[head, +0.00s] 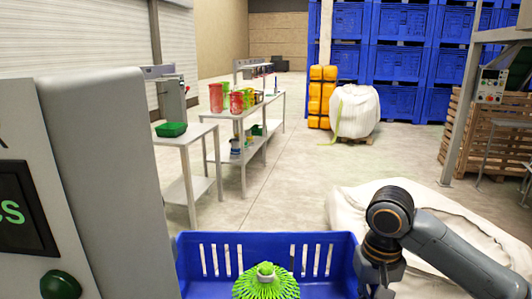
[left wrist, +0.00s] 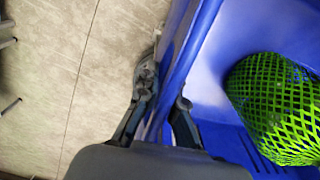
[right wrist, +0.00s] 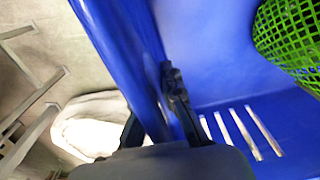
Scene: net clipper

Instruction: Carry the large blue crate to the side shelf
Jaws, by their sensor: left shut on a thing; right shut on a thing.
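The large blue crate (head: 300,238) is at the bottom of the head view, in front of me, with slots in its wall. A green net bundle (head: 266,284) lies inside it. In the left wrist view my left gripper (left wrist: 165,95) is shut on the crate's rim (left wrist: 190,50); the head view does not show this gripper. In the right wrist view my right gripper (right wrist: 155,100) is shut on the crate's opposite rim (right wrist: 115,35). My right arm shows at the crate's right side in the head view. The crate's underside is hidden.
Metal side tables (head: 188,145) stand ahead on the left, with a green tray (head: 171,129) and red and green containers. A grey machine (head: 105,180) fills the near left. A white sack (head: 440,225) lies at the right. Open floor (head: 285,180) lies between.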

